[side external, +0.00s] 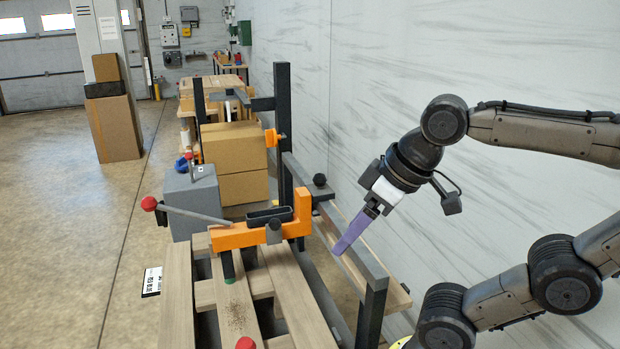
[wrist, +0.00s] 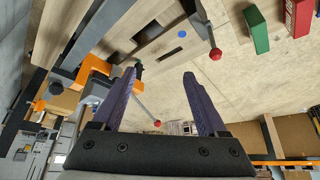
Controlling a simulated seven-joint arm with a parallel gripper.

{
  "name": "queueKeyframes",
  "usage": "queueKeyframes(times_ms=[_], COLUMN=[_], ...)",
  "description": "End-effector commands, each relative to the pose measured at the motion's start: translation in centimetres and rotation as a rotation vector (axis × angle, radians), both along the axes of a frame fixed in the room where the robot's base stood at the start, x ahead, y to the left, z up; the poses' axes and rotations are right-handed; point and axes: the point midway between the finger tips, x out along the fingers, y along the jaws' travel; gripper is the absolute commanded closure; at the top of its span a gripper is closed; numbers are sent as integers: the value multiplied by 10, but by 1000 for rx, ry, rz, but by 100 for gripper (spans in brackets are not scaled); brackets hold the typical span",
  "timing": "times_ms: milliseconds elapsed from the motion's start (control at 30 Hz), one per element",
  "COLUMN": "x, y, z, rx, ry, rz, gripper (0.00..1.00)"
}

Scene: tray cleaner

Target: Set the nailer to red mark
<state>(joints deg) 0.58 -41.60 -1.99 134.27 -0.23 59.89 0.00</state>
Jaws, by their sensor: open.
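The likely nailer is an orange carriage (side external: 236,237) with a dark slot on top, mounted across the wooden slats. My gripper (side external: 341,249) has purple fingers, held apart and empty in the wrist view (wrist: 160,74). It hangs to the right of the carriage, tilted down, near the dark rail. I cannot clearly make out a red mark; red ball knobs show on a lever (side external: 148,203) and at the bottom edge (side external: 246,343).
A grey box (side external: 196,203) and cardboard boxes (side external: 243,187) stand behind. A small label (side external: 152,282) shows at left. Green (wrist: 256,30) and red (wrist: 299,16) blocks show in the wrist view.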

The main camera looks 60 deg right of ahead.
Motion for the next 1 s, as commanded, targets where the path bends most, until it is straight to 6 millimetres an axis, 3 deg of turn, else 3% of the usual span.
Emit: queueKeyframes(times_ms=[367, 700, 1000], x=[53, 105, 111], y=[-42, -123, -186], z=[-13, -20, -17], rx=[-69, -218, -369], ry=[-167, -451, -725], rz=[-133, -292, -380], gripper=[24, 24, 24])
